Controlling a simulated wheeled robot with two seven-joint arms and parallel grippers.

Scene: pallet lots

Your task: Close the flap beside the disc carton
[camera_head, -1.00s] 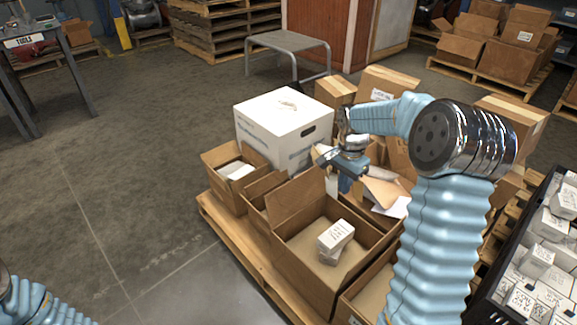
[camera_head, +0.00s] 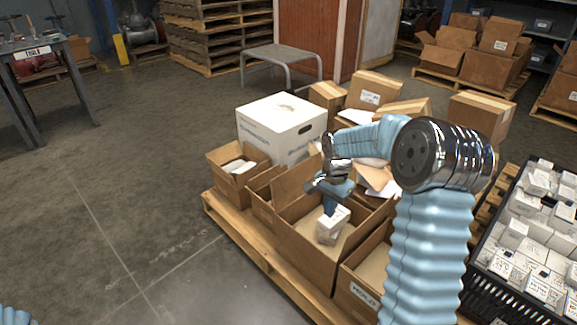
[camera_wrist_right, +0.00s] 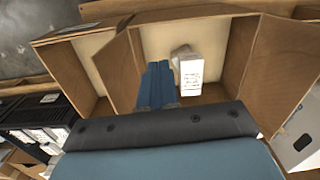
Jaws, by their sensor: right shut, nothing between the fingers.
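An open brown carton (camera_head: 304,249) stands at the front of the pallet, with small white printed cartons (camera_head: 333,225) inside. Its flap (camera_head: 297,178) stands up on the far left side. In the wrist view a brown panel (camera_wrist_right: 250,72) rises right of a white carton (camera_wrist_right: 190,74). I cannot tell which carton is the disc carton. My right gripper (camera_head: 329,207) is shut and empty, pointing down over the open carton, close to the white cartons. In the wrist view its blue fingers (camera_wrist_right: 157,82) are together left of the white carton. My left gripper is out of view.
A large white box (camera_head: 281,128) stands behind on the pallet (camera_head: 243,235). A smaller open box (camera_head: 238,172) is at left, another (camera_head: 362,290) at front right. A black crate (camera_head: 500,292) of white cartons is at right. Floor at left is clear.

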